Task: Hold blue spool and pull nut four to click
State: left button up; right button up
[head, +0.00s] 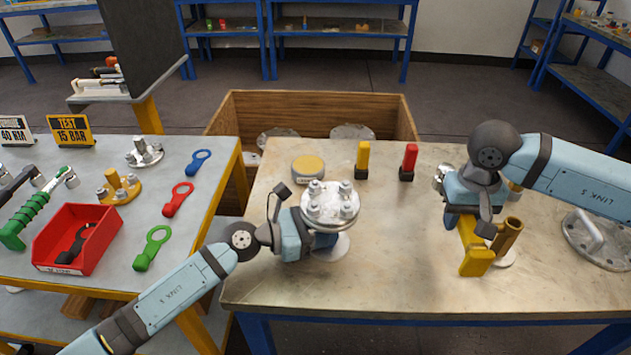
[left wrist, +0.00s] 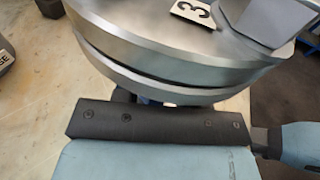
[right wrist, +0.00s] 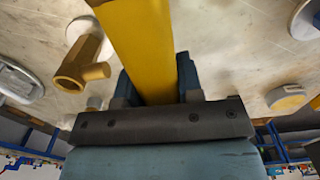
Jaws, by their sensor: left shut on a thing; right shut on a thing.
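The blue spool (head: 325,241) stands on the right-hand table under a round silver flange (head: 330,208) with several nuts on top. My left gripper (head: 306,236) is shut on the spool just below the flange. The left wrist view shows the flange rim (left wrist: 150,70) close above the jaws and a tag marked 3 (left wrist: 192,12). Nut four cannot be told apart; no tag for it is readable. My right gripper (head: 468,212) is shut on a yellow bar-like handle (right wrist: 143,45), which also shows in the head view (head: 474,258). The rest of that tool is mostly hidden.
A brass pipe piece (head: 508,236) stands close beside the yellow handle. A yellow-topped disc (head: 308,168), a yellow block (head: 362,160) and a red block (head: 408,162) stand at the back. A handled flange cover (head: 597,240) lies right. The table middle is clear.

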dwell(0.7)
jog(key=s+a+r+n, duration=0.2)
jog(key=a+r+n, duration=0.35)
jog(key=a, duration=0.35)
jog(key=s+a+r+n, duration=0.2)
jog(key=a+r+n, duration=0.2)
jog(key=a+r, duration=0.4)
jog(key=shift+m, duration=0.25)
jog(key=shift+a+f, duration=0.2)
jog(key=shift+f, duration=0.75)
jog(key=shift+a+f, duration=0.2)
jog(key=shift+f, duration=0.75)
jog(key=shift+a+f, duration=0.2)
jog(key=shift+f, duration=0.75)
jog(key=shift+f, duration=0.15)
jog(key=shift+f, duration=1.05)
jog(key=shift+a, duration=0.1)
